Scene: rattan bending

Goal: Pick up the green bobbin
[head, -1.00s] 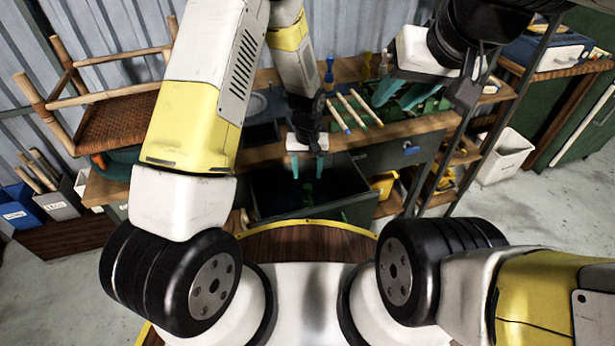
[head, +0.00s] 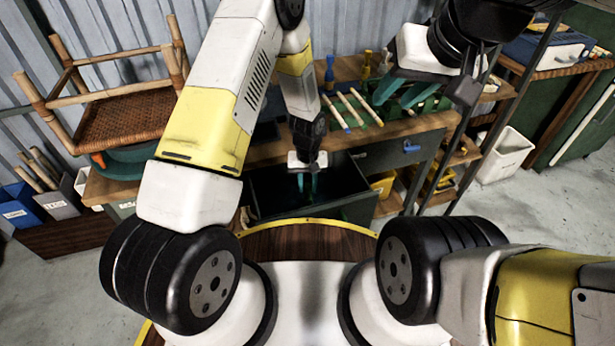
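My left gripper (head: 307,185) points down into the open dark green drawer (head: 350,208) below the workbench. Its teal fingers are close together. I cannot make out whether they are shut or hold something. The green bobbin is not clearly visible; the fingers and the dark drawer may hide it. My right gripper (head: 404,96) is at the upper right, over the bench top, with its two teal fingers apart and nothing seen between them.
The workbench (head: 275,152) carries several rattan sticks (head: 352,108) and a green rack near my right gripper. A stool with a woven seat (head: 125,115) stands at left. A white bin (head: 503,155) stands at right. A shelf post is close to my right gripper.

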